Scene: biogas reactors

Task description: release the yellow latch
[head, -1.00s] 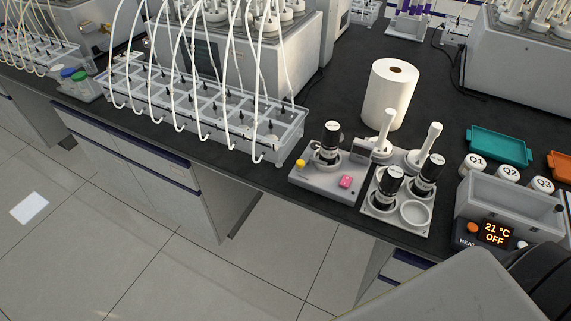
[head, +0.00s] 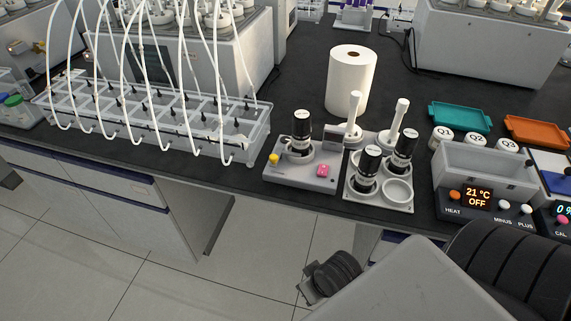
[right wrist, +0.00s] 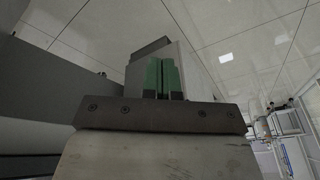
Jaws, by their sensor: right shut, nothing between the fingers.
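The yellow latch (head: 274,159) is a small yellow knob at the left end of a grey device (head: 300,178) on the bench. My left gripper is not in view.
A bottle rack (head: 378,192) stands right of the device, and a paper roll (head: 351,80) stands behind. A clear tubing rack (head: 150,121) is to the left. A heater bath (head: 484,178) is at the right. Floor is open before the bench.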

